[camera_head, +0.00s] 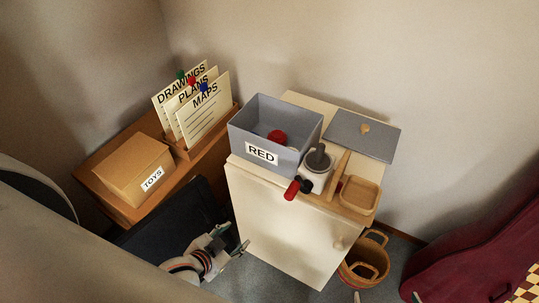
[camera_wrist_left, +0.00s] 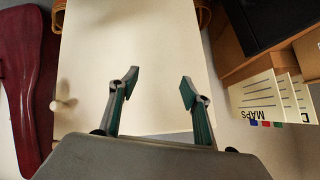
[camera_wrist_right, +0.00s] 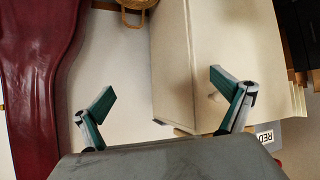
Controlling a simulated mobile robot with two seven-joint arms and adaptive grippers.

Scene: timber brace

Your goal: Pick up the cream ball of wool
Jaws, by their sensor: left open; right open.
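I cannot make out a cream ball of wool in any view. My left gripper (camera_head: 236,240) is low in front of the cream cabinet (camera_head: 285,222) in the head view. In the left wrist view its jaws (camera_wrist_left: 158,88) are apart with nothing between them, facing the cabinet's pale front. My right gripper (camera_wrist_right: 163,92) is open and empty in the right wrist view, with the cabinet's side and a pale wall beyond it.
On the cabinet stand a grey RED bin (camera_head: 248,130) holding a red item, a mortar (camera_head: 315,174), a grey lid (camera_head: 352,140) and a wooden tray (camera_head: 359,195). Left are a TOYS box (camera_head: 133,168) and file cards (camera_head: 205,105).

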